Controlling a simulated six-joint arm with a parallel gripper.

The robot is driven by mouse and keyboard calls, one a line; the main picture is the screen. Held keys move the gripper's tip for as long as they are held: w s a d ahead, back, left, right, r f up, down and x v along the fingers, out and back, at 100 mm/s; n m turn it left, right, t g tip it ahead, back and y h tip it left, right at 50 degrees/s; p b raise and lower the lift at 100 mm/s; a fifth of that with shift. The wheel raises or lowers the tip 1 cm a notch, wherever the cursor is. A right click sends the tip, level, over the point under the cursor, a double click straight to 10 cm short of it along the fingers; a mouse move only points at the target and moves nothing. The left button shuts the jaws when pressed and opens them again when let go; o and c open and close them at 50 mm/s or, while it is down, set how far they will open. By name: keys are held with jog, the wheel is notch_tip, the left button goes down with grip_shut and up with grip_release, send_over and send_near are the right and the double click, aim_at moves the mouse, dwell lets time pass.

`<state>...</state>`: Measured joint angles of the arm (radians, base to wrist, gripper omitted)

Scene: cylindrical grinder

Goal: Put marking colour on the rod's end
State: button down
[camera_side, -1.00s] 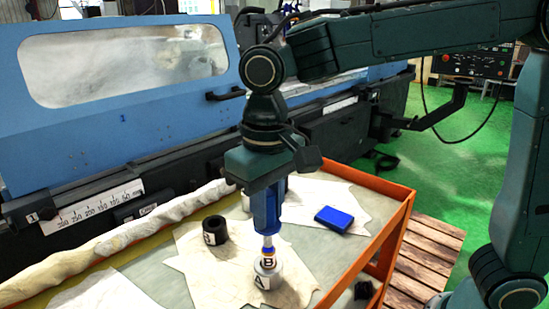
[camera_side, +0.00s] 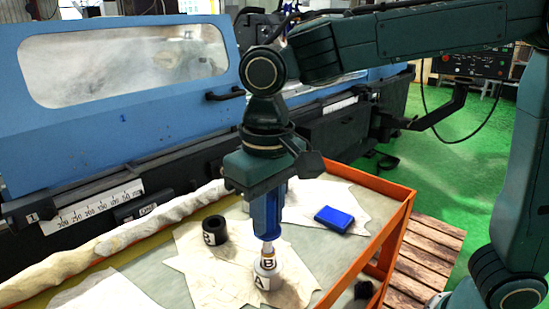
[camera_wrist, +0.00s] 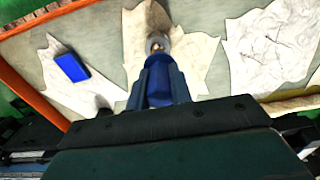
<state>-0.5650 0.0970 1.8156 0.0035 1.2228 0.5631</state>
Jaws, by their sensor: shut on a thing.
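My gripper (camera_side: 268,236) points down with its blue fingers closed on the upper part of a slim rod (camera_side: 267,263) that carries a letter B. The rod is upright, its lower part at a grey round piece (camera_side: 263,283) marked A; I cannot tell how deep it sits there. In the wrist view my fingers (camera_wrist: 159,62) hide most of the rod, and the round piece (camera_wrist: 157,41) shows just beyond them. A flat blue pad (camera_side: 334,219) lies to the right on the table, apart from the gripper; it also shows in the wrist view (camera_wrist: 71,67).
A black cylinder (camera_side: 214,231) stands on a cloth left of the gripper. Pale cloths cover parts of the table (camera_side: 150,271). An orange rail (camera_side: 391,240) edges it on the right. The blue grinder (camera_side: 100,105) stands behind.

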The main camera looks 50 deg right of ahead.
jog(key=shift+w+d+f, duration=0.15)
jog(key=shift+w+d, duration=0.2)
jog(key=shift+d, duration=0.15)
jog(key=shift+s+a, duration=0.45)
dwell(0.6)
jog(key=shift+w+d+r, duration=0.25)
jog(key=shift+w+d, duration=0.15)
jog(key=shift+w, duration=0.1)
dwell(0.4)
jog(key=shift+s+a+f, duration=0.1)
jog(key=shift+s+a, duration=0.1)
jog(key=shift+a, duration=0.05)
dwell(0.3)
dwell(0.3)
jog(key=shift+r, duration=3.05)
jog(key=shift+w+d, duration=0.1)
